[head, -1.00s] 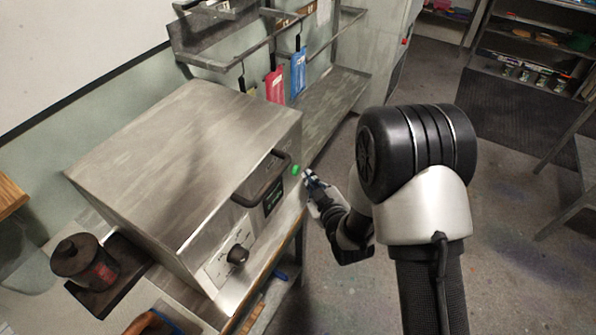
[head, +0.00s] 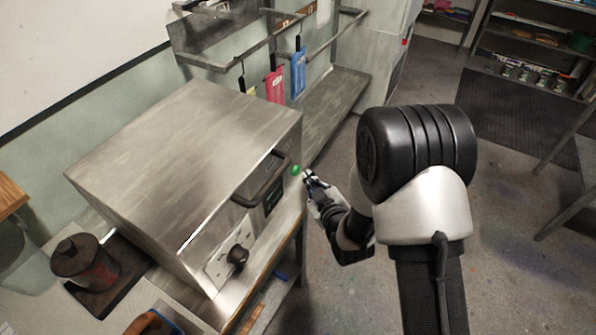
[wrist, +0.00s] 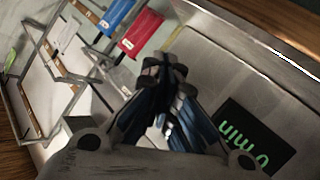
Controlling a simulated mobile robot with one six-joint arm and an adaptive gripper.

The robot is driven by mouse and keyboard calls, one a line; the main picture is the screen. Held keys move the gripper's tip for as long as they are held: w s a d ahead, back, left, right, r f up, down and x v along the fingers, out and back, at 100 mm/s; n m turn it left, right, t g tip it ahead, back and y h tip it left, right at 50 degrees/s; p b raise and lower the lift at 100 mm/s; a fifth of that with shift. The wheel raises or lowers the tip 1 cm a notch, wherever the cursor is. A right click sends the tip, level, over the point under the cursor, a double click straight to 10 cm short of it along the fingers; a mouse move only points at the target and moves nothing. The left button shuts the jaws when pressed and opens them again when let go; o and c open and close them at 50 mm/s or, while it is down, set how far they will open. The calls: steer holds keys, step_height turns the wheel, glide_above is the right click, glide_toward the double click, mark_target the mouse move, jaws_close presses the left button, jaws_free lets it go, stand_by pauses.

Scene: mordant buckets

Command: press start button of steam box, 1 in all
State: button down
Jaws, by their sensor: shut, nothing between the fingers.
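The steam box (head: 180,150) is a large brushed-metal box on the bench, with a dark bar handle (head: 262,180) on its front. The green start button (head: 295,170) is at the right end of the front face. A dark display and a black knob (head: 238,255) sit further along that face. My gripper (head: 308,175) is shut and empty, its fingertips close in front of the green button; I cannot tell if they touch it. In the wrist view my shut fingers (wrist: 165,68) point at the metal front, beside the display (wrist: 250,140) with green characters. The button is hidden there.
Red (head: 275,85) and blue (head: 298,72) tags hang from a rail behind the box. A dark red canister (head: 85,262) stands at the left. The floor right of the bench is open, with shelves (head: 530,75) at the back.

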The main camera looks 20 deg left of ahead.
steer(key=shift+a, duration=0.1)
steer(key=shift+a+b, duration=0.35)
steer(key=shift+w+a, duration=0.1)
steer(key=shift+a, duration=0.4)
stand_by(0.9)
steer(key=shift+d+b, duration=0.1)
steer(key=shift+b, duration=0.2)
steer(key=shift+d, duration=0.8)
steer(key=shift+s+d+b, duration=0.15)
steer(key=shift+d+b, duration=0.3)
steer(key=shift+d, duration=0.8)
steer(key=shift+s+d+b, duration=0.15)
steer(key=shift+d+b, duration=0.3)
steer(key=shift+d, duration=0.8)
steer(key=shift+r, duration=0.1)
